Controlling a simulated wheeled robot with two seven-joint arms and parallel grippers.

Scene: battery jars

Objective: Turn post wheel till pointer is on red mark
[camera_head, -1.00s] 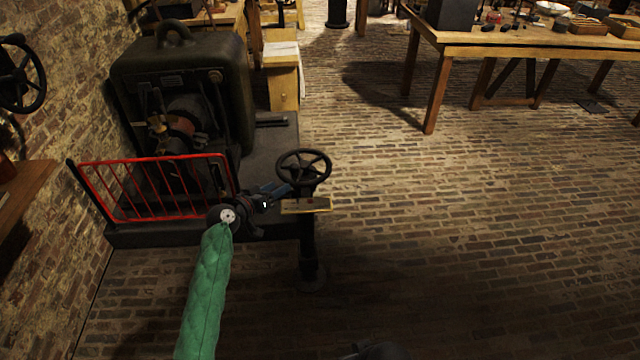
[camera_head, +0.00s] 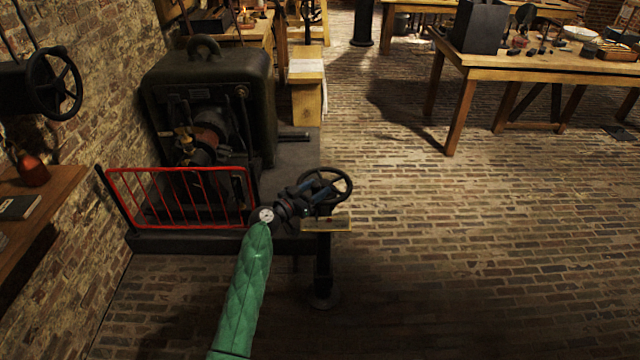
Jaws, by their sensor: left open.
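The post wheel (camera_head: 342,186) is a black spoked handwheel on top of a dark post (camera_head: 323,270) standing on the brick floor. A brass-coloured plate (camera_head: 336,222) sits on the post just below the wheel. The pointer and the red mark are too small to make out. My left arm, in a green sleeve, comes up from the bottom. My left gripper (camera_head: 309,190) is open at the left side of the wheel and overlaps its rim in view. I cannot tell whether it touches the rim. My right gripper is out of view.
A red railing (camera_head: 185,198) guards a large dark machine (camera_head: 207,95) left of the post. Another handwheel (camera_head: 54,83) is on the left wall above a wooden shelf (camera_head: 40,210). A wooden workbench (camera_head: 540,68) stands at the back right. The floor right of the post is clear.

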